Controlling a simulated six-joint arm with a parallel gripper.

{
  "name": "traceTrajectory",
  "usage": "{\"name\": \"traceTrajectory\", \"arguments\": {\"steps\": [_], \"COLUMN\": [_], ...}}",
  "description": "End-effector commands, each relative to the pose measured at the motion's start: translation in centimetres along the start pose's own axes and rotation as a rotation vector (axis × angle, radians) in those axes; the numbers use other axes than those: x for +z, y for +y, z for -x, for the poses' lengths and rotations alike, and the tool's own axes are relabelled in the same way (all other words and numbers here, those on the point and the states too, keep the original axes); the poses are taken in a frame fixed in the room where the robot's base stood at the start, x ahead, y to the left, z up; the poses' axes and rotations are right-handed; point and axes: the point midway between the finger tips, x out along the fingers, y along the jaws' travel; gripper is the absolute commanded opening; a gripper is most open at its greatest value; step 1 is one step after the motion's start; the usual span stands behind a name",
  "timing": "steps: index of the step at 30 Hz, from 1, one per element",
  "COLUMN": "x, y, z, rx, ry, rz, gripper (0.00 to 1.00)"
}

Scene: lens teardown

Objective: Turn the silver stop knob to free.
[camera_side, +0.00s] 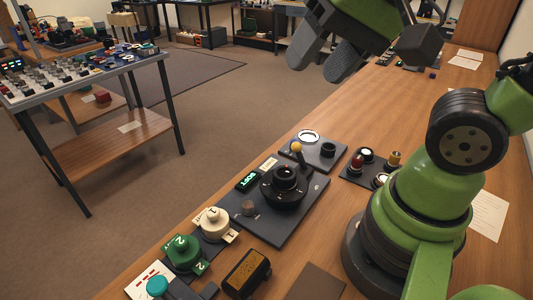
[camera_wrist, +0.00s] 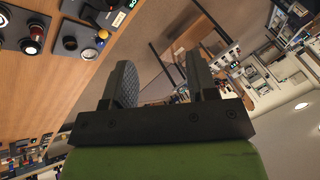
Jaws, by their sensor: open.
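The black fixture plate (camera_side: 283,224) lies on the wooden bench, with a black round dial unit (camera_side: 284,186) and a lit green display (camera_side: 247,180). A small dull grey-brown knob (camera_side: 249,208) sits at the plate's left part; it may be the silver stop knob, but its colour and setting are too small to tell. My gripper (camera_side: 323,62) is raised well above and behind the plate, apart from everything, its two grey fingers spread with nothing between them. The gripper also shows in the wrist view (camera_wrist: 161,80), open and empty. I cannot make out the knob in the wrist view.
A small plate with a silver ring (camera_side: 308,137) lies behind; a block with red and yellow knobs (camera_side: 358,161) is at right. Cream (camera_side: 213,222) and green (camera_side: 184,252) knobs stand in front.

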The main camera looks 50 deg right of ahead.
Motion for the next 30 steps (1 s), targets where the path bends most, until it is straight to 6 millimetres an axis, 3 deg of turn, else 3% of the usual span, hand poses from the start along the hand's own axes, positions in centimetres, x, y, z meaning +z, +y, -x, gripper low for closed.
{"name": "traceTrajectory", "arguments": {"steps": [5,11,19,24,30], "x": [-1.1,-1.9,-0.3,0.9,1.5], "y": [-0.7,-1.5,-0.8,-0.1,0.6], "z": [-2.8,-9.2,-18.1,-21.0,-22.5], "rx": [0.077,0.244,0.471,0.545,0.563], "ry": [-0.066,-0.135,-0.132,-0.109,-0.102], "rz": [-0.163,-0.478,-0.835,-0.948,-0.977], "gripper": [0.53,0.53,0.53,0.53,0.53]}}
